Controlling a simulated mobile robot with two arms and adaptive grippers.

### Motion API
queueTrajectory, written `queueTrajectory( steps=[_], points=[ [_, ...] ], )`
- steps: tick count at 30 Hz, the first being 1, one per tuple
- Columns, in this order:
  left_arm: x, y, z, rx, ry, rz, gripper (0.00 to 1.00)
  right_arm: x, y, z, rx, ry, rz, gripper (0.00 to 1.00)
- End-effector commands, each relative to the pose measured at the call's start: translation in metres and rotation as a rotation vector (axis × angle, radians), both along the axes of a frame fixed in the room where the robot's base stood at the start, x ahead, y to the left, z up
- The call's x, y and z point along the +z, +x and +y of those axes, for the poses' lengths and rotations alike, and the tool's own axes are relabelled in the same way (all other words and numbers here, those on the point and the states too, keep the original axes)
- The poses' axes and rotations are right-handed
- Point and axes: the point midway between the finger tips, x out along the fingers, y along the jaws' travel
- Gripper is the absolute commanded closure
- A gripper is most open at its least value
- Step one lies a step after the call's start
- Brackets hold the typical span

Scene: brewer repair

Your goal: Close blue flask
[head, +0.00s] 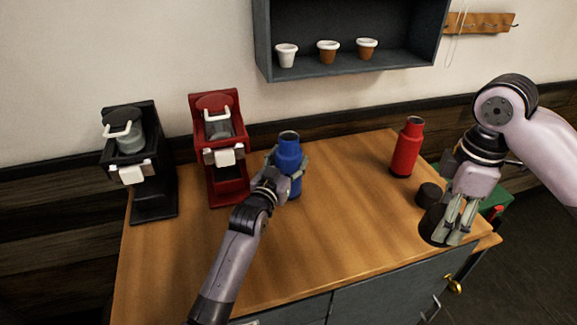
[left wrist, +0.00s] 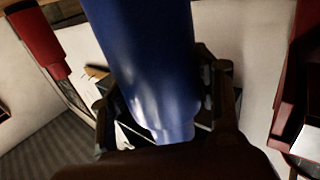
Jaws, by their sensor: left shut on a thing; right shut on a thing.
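The blue flask (head: 289,157) stands upright at the back middle of the wooden counter, with its dark mouth uncovered at the top. My left gripper (head: 287,178) is shut around its body, and the left wrist view shows the blue flask (left wrist: 150,65) between the fingers. My right gripper (head: 455,222) is shut on a dark round lid (head: 434,227), held at the counter's right front edge; the fingers partly cover it. Another black lid (head: 429,193) sits on the counter just behind.
An uncapped red flask (head: 405,150) stands at the right back. A red brewer (head: 217,150) and a black brewer (head: 140,165) stand left of the blue flask. A wall shelf (head: 350,65) with small pots hangs above. The counter (head: 345,230) between the grippers is clear.

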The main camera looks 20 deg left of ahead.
Motion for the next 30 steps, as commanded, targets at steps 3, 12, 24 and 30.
queueTrajectory(
  steps=[3,12,24,30],
  points=[
    [0.027,0.0,0.0,0.001,-0.001,-0.013,0.83,-0.002,0.0,0.0,0.0,0.0,0.0,0.71],
    [0.114,0.0,0.0,0.0,-0.002,-0.015,0.83,-0.009,0.0,0.0,0.0,0.0,0.0,0.71],
    [0.18,0.0,0.0,0.001,-0.001,-0.006,0.83,-0.014,0.0,0.0,0.0,0.0,0.0,0.71],
    [0.185,0.0,0.0,0.001,-0.001,-0.005,0.83,-0.014,0.0,0.0,0.0,0.0,0.0,0.71]
  ],
)
